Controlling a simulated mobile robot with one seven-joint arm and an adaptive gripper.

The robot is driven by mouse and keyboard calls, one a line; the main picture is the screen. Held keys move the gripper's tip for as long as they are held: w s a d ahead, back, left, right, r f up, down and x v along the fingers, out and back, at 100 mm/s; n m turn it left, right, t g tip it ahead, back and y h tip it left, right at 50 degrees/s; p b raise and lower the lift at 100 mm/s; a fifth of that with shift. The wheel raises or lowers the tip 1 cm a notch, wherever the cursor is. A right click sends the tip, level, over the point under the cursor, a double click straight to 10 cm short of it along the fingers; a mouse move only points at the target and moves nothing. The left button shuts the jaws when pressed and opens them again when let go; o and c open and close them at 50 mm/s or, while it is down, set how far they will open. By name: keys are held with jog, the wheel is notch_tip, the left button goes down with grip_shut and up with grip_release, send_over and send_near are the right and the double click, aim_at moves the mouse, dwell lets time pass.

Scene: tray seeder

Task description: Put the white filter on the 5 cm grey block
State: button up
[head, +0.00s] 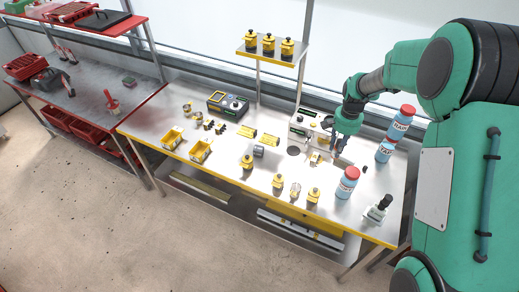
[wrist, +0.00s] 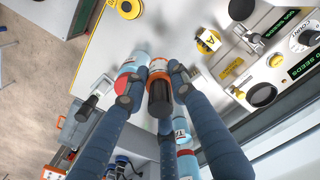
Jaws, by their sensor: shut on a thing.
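My gripper (head: 338,154) is low over the right part of the steel bench in the head view. In the wrist view my gripper (wrist: 152,82) has its fingers closed around a small round thing (wrist: 159,92) with a dark body, an orange band and a pale far end. Fingers hide much of it, so I cannot tell if it is the white filter. A small grey piece (head: 258,151) stands on the bench left of my gripper; I cannot tell if it is the 5 cm grey block.
A blue bottle with a red cap (head: 347,183) stands in front of my gripper, and more bottles (head: 384,151) stand to its right. A control box (head: 306,122) is behind. A raised shelf (head: 265,51) is at the back.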

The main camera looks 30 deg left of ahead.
jog(key=s+a+n, duration=0.2)
jog(key=s+a, duration=0.3)
jog(key=a, duration=0.9)
jog(key=s+a+n, duration=0.2)
jog(key=s+a, duration=0.3)
jog(key=a, duration=0.8)
notch_tip(320, 180, down, 11)
jog(key=shift+w, duration=0.1)
send_over(259, 148)
jog(key=shift+a+f, duration=0.15)
jog(key=shift+f, duration=0.6)
jog(key=shift+f, duration=0.15)
jog(key=shift+f, duration=1.6)
